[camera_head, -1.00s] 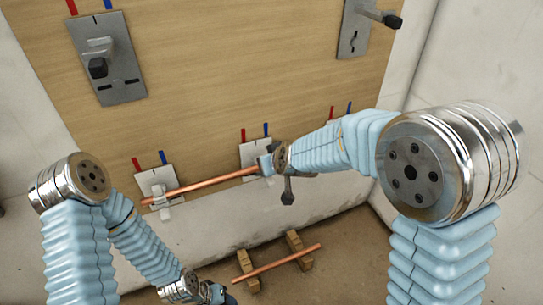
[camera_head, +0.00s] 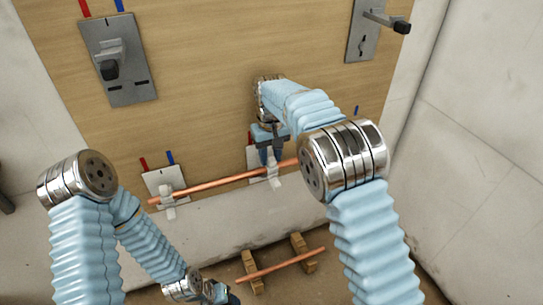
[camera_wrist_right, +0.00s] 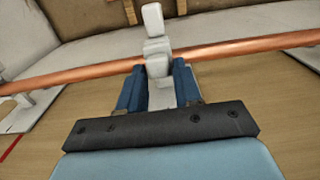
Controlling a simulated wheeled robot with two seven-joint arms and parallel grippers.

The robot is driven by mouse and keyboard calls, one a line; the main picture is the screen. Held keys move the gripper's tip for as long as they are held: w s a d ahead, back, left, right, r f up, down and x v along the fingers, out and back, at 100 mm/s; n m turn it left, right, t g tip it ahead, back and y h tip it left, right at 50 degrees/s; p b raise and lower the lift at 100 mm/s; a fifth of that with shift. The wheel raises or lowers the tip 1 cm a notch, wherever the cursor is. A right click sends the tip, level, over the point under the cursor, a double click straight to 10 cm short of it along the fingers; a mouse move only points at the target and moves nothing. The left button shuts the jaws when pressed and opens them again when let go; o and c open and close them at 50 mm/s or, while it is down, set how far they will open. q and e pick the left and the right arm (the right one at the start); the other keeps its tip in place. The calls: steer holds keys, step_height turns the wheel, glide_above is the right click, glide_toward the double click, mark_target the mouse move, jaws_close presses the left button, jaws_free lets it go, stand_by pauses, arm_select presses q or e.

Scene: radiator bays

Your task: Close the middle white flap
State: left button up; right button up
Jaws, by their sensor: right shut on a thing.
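The middle white flap (camera_head: 272,179) is on the middle wall bracket, at the copper pipe (camera_head: 222,182). In the right wrist view the flap (camera_wrist_right: 153,20) stands up past the pipe (camera_wrist_right: 235,49), with its white base between my blue fingers. My right gripper (camera_head: 269,157) comes from above, in front of the bracket's plate (camera_head: 253,162), and is shut on the white piece (camera_wrist_right: 158,70). It partly hides the plate. My left gripper (camera_head: 212,291) hangs low at the bottom, away from the flap; its jaws are too small to tell.
The left bracket's white flap (camera_head: 168,208) hangs below the pipe. A second copper pipe (camera_head: 285,264) lies on wooden blocks (camera_head: 251,272) on the floor. Grey plates with handles (camera_head: 117,60) are higher on the wooden wall. My right arm hides the right bracket.

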steer(key=shift+w+f+g, duration=0.1)
steer(key=shift+w+g, duration=0.05)
steer(key=shift+g, duration=0.25)
steer(key=o, duration=0.9)
steer(key=shift+c, duration=0.2)
